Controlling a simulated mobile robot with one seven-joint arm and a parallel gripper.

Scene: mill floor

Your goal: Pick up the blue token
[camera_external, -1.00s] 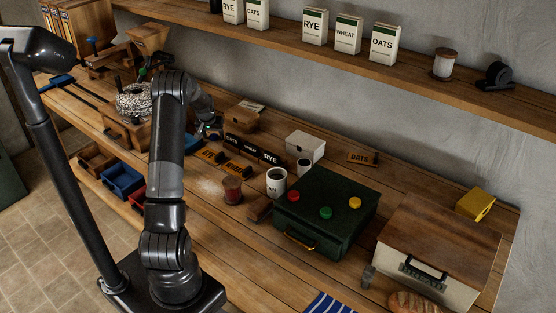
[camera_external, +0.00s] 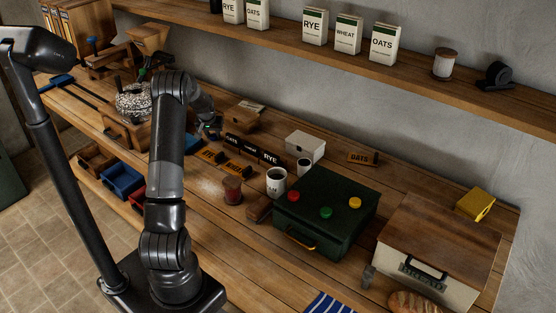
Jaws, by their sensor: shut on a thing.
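My gripper (camera_external: 211,129) is at the back of the bench, past my bent arm, just left of the upright dark OATS and RYE signs. It is small and partly hidden in this view. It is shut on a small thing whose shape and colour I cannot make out. I see no separate blue token lying in the open. Red (camera_external: 293,196), green (camera_external: 326,212) and yellow (camera_external: 355,203) round pieces sit on the lid of the dark green box (camera_external: 310,232).
Near my gripper are a small wooden box (camera_external: 243,115), the upright signs (camera_external: 253,150) and flat OATS and RYE blocks (camera_external: 235,167). A shelf (camera_external: 330,50) runs above.

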